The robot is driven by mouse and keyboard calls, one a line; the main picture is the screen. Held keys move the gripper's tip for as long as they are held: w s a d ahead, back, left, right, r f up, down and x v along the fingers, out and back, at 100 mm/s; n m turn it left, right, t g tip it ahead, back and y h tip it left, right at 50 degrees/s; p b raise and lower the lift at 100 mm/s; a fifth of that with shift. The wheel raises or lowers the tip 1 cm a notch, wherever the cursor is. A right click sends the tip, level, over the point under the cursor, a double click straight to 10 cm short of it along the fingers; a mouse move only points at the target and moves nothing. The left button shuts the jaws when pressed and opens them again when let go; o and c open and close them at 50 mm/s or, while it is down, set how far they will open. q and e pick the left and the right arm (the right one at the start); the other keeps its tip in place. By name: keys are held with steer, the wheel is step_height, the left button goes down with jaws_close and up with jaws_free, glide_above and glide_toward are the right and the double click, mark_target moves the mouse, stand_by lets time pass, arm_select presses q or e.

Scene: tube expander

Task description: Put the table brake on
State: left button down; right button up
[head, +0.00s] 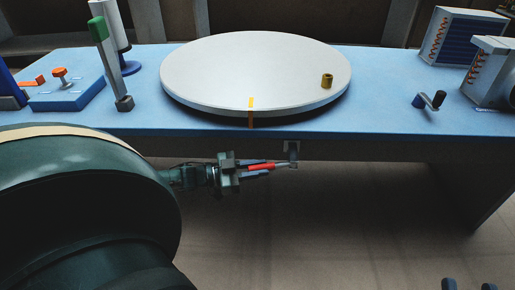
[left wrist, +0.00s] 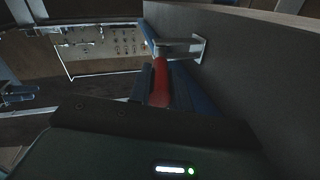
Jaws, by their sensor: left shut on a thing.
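The brake lever has a red handle (head: 262,167) and hangs from a grey bracket (head: 292,150) under the front edge of the blue bench. My left gripper (head: 258,169) is shut around the red handle, which points left from the bracket. In the left wrist view the red handle (left wrist: 160,82) stands between the fingers, with the metal bracket (left wrist: 182,48) just beyond. The white round table (head: 240,65) lies on the bench above. My right gripper (head: 469,284) shows only two dark fingertips, set apart and empty, at the bottom right.
A brass bushing (head: 327,80) stands on the round table. A yellow mark (head: 251,103) is at its front rim. A green-topped lever (head: 102,45) and a blue box (head: 68,94) are at left.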

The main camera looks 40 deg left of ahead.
arm_select(q)
steer(key=c, duration=1.3)
jaws_free()
arm_select(e)
steer(key=shift+s, duration=0.1)
arm_select(q)
steer(key=p+v, duration=0.3)
steer(key=v, duration=1)
steer(key=shift+p, duration=0.3)
arm_select(e)
steer(key=shift+d+f+n+h, duration=0.15)
steer(key=shift+d+n+h, duration=0.15)
steer(key=shift+d+h, duration=0.1)
arm_select(q)
steer(key=shift+a, duration=0.1)
arm_select(e)
steer(key=shift+a+r, duration=0.15)
steer(key=shift+r, duration=0.1)
